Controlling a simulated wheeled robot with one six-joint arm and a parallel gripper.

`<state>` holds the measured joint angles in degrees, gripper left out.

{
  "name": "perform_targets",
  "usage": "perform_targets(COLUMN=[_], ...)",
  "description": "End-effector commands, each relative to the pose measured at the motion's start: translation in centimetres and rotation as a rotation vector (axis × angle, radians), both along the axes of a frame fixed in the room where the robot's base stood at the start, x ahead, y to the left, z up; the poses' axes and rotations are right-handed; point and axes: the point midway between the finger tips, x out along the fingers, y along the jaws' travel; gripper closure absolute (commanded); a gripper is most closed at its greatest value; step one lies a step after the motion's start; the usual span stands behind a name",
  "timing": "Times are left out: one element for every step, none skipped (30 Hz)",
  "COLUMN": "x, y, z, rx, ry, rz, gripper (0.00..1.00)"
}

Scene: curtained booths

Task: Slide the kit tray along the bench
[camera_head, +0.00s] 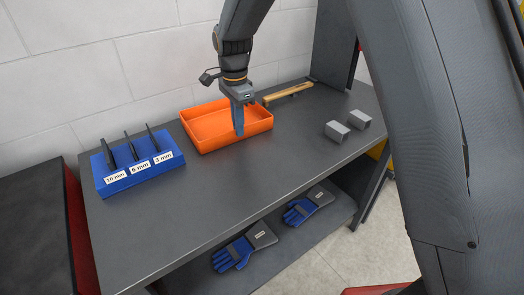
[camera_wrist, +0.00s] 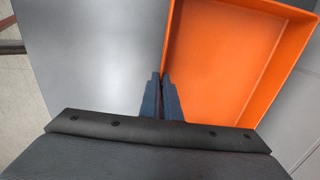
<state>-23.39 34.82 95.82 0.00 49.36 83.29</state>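The kit tray is an orange, open, empty tray (camera_head: 212,143) on the dark bench (camera_head: 215,195), near the wall. It also fills the upper right of the wrist view (camera_wrist: 225,60). My gripper (camera_head: 238,132) points down at the tray's near wall. In the wrist view its two dark blue fingers (camera_wrist: 161,80) are close together at that wall, one over the bench side and one over the tray's inside. They look shut on the wall, though the contact itself is mostly hidden.
A blue holder (camera_head: 140,175) with upright tools and size labels stands left of the tray. A wooden-handled tool (camera_head: 288,92) lies behind it to the right. Two grey blocks (camera_head: 337,131) sit at the right. Blue gloves (camera_head: 233,256) lie on the shelf below. The front bench is clear.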

Motion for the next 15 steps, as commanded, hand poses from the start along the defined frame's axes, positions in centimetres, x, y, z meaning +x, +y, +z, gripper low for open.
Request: perform_targets(x=[0.0,0.0,0.01,0.0,0.0,0.0,-0.01,-0.01,-0.01,-0.02,-0.02,-0.02,-0.02,-0.06,-0.05], y=[0.01,0.01,0.01,0.0,0.0,0.0,-0.01,-0.01,-0.01,-0.01,-0.01,-0.01,-0.01,-0.04,-0.03], z=[0.03,0.03,0.03,0.03,0.03,0.02,0.02,0.02,0.01,0.01,0.01,0.0,0.0,-0.05,0.01], rx=[0.001,0.001,0.001,0.001,0.001,0.001,0.0,0.0,0.0,0.0,0.0,0.0,0.0,-0.001,-0.001], ry=[-0.001,-0.001,-0.001,-0.001,-0.001,-0.001,0.0,0.0,0.0,0.0,0.0,0.0,0.0,0.001,0.001], rz=[0.0,0.0,0.0,0.0,0.0,0.0,0.0,0.0,0.0,0.0,0.0,0.0,0.0,0.0,0.0], gripper=[1.0,1.0,0.95,0.9,0.85,0.79,0.75,0.75,0.75,0.75,0.75,0.75,0.75,0.75,0.75])
